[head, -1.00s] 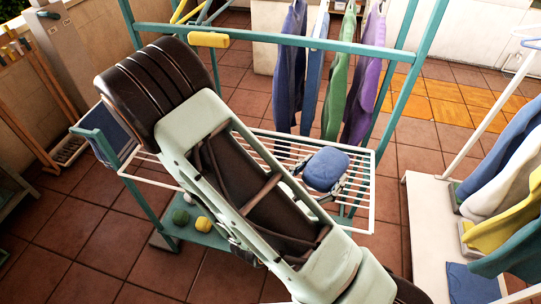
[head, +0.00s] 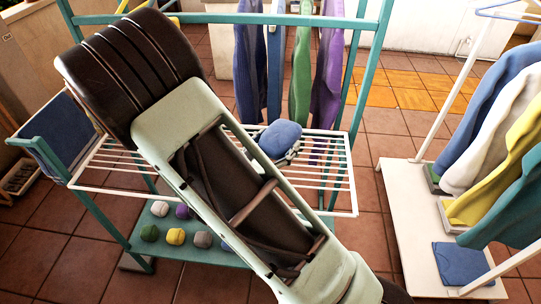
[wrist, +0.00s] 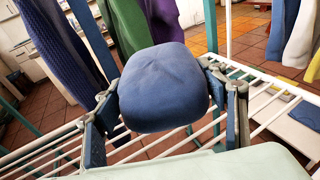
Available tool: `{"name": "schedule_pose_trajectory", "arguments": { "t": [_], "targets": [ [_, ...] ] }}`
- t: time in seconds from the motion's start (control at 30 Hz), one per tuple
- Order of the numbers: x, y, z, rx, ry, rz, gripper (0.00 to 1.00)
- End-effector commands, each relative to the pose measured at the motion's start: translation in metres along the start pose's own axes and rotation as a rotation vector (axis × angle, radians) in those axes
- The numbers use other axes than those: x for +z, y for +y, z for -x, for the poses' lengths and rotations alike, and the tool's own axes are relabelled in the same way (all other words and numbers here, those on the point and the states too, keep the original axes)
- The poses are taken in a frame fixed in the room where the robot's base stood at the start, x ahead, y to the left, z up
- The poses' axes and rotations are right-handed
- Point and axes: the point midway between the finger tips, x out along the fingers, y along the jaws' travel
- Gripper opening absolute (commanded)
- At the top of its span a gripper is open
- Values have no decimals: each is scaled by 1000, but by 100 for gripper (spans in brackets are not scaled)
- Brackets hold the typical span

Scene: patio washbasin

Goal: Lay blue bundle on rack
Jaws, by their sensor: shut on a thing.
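The blue bundle (head: 280,139) is a rounded, soft-looking block. In the head view it shows over the far part of the white wire rack (head: 340,190). My gripper (head: 292,152) is around it, partly hidden behind my arm. In the wrist view the bundle (wrist: 164,88) fills the middle, with a jaw of my gripper (wrist: 165,105) against its left and right sides. White rack bars (wrist: 180,143) run below and behind it. I cannot tell whether the bundle touches the bars.
Blue, green and purple garments (head: 300,70) hang behind the rack from a teal frame (head: 250,19). Several coloured bundles (head: 175,237) lie on the teal shelf below. At right, a white stand (head: 405,200) holds more garments and a folded blue cloth (head: 462,263).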

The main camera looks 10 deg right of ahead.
Motion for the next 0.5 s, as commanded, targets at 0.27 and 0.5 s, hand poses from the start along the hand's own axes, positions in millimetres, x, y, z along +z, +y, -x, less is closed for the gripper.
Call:
{"name": "schedule_pose_trajectory", "arguments": {
  "t": [0.27,0.5],
  "targets": [
    [-35,23,-23,-2,0,2,40],
    [-50,34,-33,-1,0,2,40]
  ]
}}
